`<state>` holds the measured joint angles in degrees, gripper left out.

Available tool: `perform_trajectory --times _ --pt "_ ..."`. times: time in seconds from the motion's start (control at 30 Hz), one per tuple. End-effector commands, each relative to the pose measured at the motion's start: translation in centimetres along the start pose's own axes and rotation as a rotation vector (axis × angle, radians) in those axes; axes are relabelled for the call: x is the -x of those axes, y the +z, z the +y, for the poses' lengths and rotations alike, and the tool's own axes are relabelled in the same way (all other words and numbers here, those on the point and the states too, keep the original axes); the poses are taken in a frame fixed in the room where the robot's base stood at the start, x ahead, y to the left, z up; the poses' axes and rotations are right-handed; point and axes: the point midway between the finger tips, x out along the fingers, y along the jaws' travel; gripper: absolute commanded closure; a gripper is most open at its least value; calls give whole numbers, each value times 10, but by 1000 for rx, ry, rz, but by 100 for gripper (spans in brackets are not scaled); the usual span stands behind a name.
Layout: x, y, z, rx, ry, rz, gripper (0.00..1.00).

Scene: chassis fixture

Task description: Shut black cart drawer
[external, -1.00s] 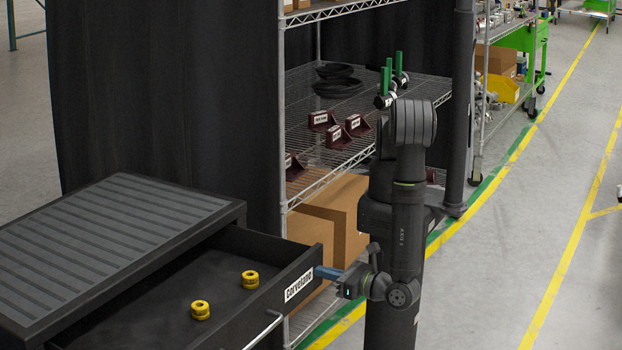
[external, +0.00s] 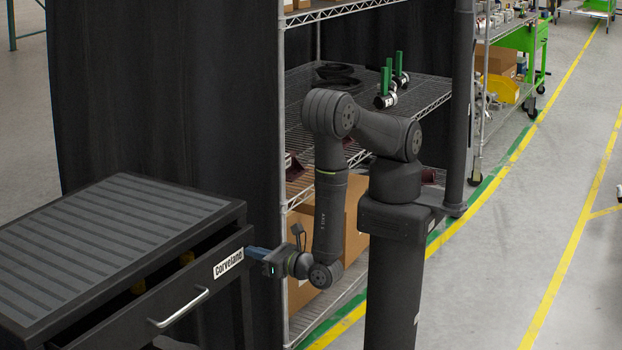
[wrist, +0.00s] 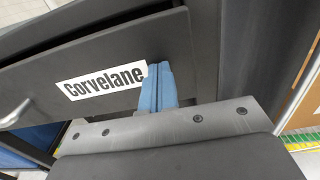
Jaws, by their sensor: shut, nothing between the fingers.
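The black cart (external: 110,235) stands at the lower left with a ridged grey top. Its drawer (external: 165,295) is partly open, with a narrow gap between its front and the cart top. The drawer front carries a white "Corvelane" label and a silver handle (external: 180,307). My gripper (external: 252,252) has shut blue fingers against the drawer front, just right of the label. In the wrist view the closed fingers (wrist: 158,88) meet the front beside the label (wrist: 103,80); exact contact is hard to tell.
A wire shelf rack (external: 283,150) with cardboard boxes (external: 355,205) stands behind my arm. A black curtain (external: 165,100) hangs behind the cart.

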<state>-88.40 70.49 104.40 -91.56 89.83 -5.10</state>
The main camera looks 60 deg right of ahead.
Motion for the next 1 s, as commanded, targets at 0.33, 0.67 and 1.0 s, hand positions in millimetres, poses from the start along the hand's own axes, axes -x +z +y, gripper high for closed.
perform_trajectory --times 0.33,0.67,1.0 --pt "-49 0 0 1 -2 -1 100" --pt "-59 1 0 -1 -3 -2 100" --pt "-57 2 3 -5 0 -3 100"
